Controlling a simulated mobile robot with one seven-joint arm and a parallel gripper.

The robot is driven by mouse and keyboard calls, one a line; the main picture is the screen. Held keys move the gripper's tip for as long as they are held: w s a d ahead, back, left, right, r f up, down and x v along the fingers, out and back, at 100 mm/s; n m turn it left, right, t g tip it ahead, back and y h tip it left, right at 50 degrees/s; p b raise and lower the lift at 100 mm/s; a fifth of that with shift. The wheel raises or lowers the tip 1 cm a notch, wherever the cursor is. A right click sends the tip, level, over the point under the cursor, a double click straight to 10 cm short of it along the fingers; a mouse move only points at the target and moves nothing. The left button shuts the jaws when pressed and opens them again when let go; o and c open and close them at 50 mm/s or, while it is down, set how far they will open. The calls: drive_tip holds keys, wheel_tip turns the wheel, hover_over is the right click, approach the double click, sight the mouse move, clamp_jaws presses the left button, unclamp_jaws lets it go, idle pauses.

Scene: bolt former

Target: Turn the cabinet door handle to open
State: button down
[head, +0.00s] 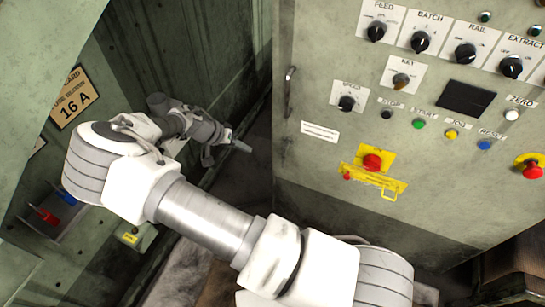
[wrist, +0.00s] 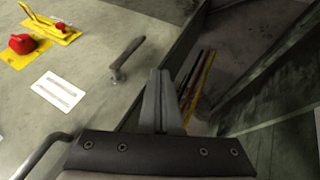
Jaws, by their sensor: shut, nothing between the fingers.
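The grey-green cabinet front (head: 340,190) fills the right of the head view. A curved metal bar handle (head: 290,90) sits near its left edge and shows at the lower left of the wrist view (wrist: 38,155). A small dark lever handle (wrist: 126,58) stands out from the same face near its edge in the wrist view; it is hard to make out in the head view. My gripper (head: 246,147) is shut and empty, left of the cabinet's edge. In the wrist view my gripper's fingers (wrist: 160,78) appear below and right of the lever, with no contact visible.
A white label (wrist: 60,93) and a yellow bracket (head: 375,178) with a red button (head: 372,161) are on the cabinet face. Knobs and buttons lie further right. A dark gap lies between.

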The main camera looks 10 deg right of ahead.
sight(285, 155)
drive_tip(key=d+f+b, duration=0.2)
drive_tip(key=d+f, duration=0.6)
drive_tip(key=d, duration=0.1)
drive_tip(key=shift+d, duration=0.25)
